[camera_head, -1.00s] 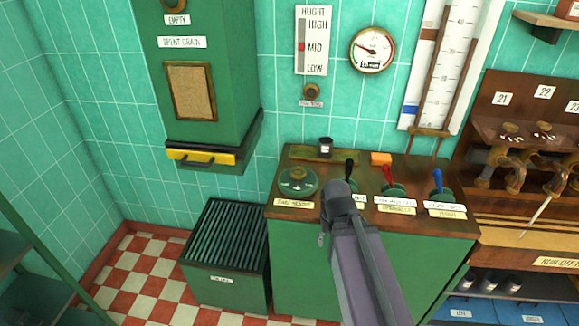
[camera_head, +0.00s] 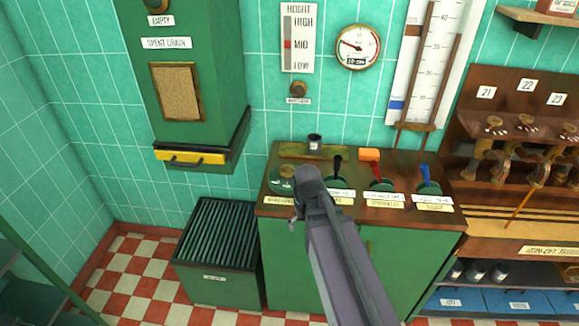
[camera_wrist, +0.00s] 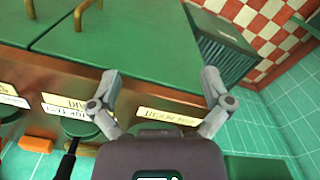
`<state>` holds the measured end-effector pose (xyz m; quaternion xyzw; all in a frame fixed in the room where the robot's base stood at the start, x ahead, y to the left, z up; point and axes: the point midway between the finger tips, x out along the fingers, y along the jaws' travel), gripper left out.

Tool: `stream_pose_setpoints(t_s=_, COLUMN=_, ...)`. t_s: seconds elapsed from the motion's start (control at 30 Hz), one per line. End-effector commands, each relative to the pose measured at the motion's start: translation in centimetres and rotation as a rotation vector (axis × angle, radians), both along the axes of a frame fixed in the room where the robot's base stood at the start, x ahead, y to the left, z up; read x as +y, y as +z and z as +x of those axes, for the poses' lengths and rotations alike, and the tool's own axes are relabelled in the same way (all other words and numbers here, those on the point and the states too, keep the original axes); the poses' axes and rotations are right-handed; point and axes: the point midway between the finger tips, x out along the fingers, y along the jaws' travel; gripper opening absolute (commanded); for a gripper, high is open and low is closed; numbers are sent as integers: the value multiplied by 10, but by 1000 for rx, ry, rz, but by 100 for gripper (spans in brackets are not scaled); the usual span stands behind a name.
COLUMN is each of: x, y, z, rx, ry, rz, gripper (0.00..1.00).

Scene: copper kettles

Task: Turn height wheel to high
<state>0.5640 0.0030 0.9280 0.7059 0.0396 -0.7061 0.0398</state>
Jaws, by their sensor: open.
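The height wheel (camera_head: 281,179), a round green dial with a brass centre, sits at the left end of the wooden console top. My arm's end partly covers it in the head view. A label strip (camera_head: 287,200) lies in front of it. The height gauge (camera_head: 298,38) on the wall reads HIGH, MID, LOW, and its red marker is at MID. My gripper (camera_wrist: 160,78) is open in the wrist view, with nothing between its fingers. In that view the wheel is not clearly visible; a label (camera_wrist: 167,117) shows between the fingers.
Black, red and blue levers (camera_head: 424,175) stand to the right of the wheel. A slatted green bin (camera_head: 216,245) stands on the floor to the left. A spent-grain chute (camera_head: 197,80) hangs above.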

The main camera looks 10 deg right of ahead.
Motion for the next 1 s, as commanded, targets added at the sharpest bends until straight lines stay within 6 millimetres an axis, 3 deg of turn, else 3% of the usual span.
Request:
stream_pose_setpoints(t_s=0.03, x=0, y=13, z=18, rx=0, ry=40, rz=0, gripper=100)
stream_pose_setpoints(t_s=0.17, x=-1, y=35, z=57, rx=0, ry=180, rz=0, gripper=100)
stream_pose_setpoints(t_s=0.6, x=-4, y=117, z=213, rx=0, ry=788, rz=0, gripper=100)
stream_pose_setpoints(t_s=0.8, x=-5, y=137, z=254, rx=0, ry=971, rz=0, gripper=100)
stream_pose_setpoints(t_s=1.0, x=-5, y=141, z=266, rx=-1, ry=1038, rz=0, gripper=100)
